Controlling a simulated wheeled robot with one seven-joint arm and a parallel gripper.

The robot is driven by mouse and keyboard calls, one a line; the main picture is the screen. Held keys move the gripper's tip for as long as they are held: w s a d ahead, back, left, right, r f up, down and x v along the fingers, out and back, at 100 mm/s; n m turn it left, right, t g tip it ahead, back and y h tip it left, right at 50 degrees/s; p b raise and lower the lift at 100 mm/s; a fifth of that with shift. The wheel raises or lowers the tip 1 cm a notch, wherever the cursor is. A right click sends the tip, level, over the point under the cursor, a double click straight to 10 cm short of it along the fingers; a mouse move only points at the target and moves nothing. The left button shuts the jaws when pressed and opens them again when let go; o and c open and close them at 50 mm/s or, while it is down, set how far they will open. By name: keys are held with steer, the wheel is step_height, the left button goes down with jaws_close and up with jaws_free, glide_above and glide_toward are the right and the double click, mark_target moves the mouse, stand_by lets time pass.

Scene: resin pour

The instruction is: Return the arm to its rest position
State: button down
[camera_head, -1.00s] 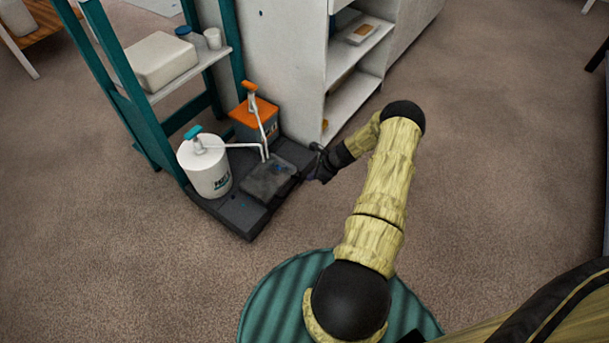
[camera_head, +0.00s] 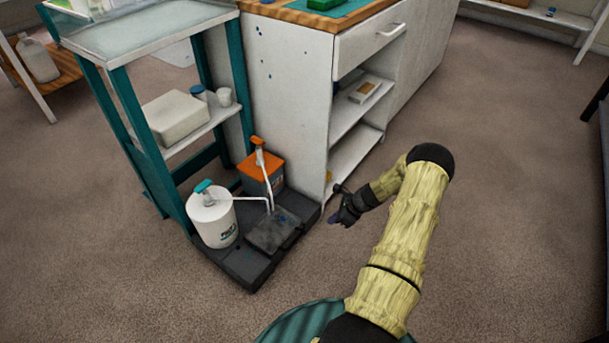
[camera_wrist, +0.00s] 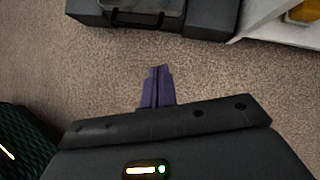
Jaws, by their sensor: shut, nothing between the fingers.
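My gripper (camera_head: 335,219) is at the end of my outstretched arm, low over the carpet, just right of the black platform and in front of the white cabinet. In the wrist view my gripper (camera_wrist: 158,72) shows two purple fingers pressed together with nothing between them. Below them in that view is bare carpet, and the platform edge lies ahead of the fingertips, apart from them.
A black platform (camera_head: 241,267) holds a white pump container (camera_head: 212,219) and an orange-topped pump container (camera_head: 262,174). A teal-framed shelf (camera_head: 117,85) stands at left. A white cabinet (camera_head: 290,100) with open shelves stands behind my gripper. The carpet (camera_head: 510,200) at right is clear.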

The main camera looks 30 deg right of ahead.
steer(key=a+r+n+g+h+p, duration=0.1)
steer(key=a+r+n, duration=0.4)
steer(key=r, duration=0.3)
steer(key=s+a+r+n+g+h+p, duration=0.15)
steer(key=a+r+n, duration=0.3)
steer(key=r, duration=0.45)
steer(key=a+r+n+g+p, duration=0.1)
steer(key=a+r+n+p, duration=0.1)
steer(key=a+r+n, duration=0.5)
steer(key=s+a+r+n+t+h+p, duration=0.1)
steer(key=s+a+r+n+p, duration=0.1)
steer(key=s+a+r+n, duration=0.6)
steer(key=s+a+r+n+h+p, duration=0.1)
steer(key=s+a+r+n, duration=0.15)
steer(key=s+r, duration=0.6)
step_height(320, 180, up, 40)
steer(key=w+p, duration=0.2)
steer(key=p, duration=3.6)
steer(key=shift+w+a+r, duration=0.15)
steer(key=shift+a+r, duration=0.05)
steer(key=shift+a, duration=0.25)
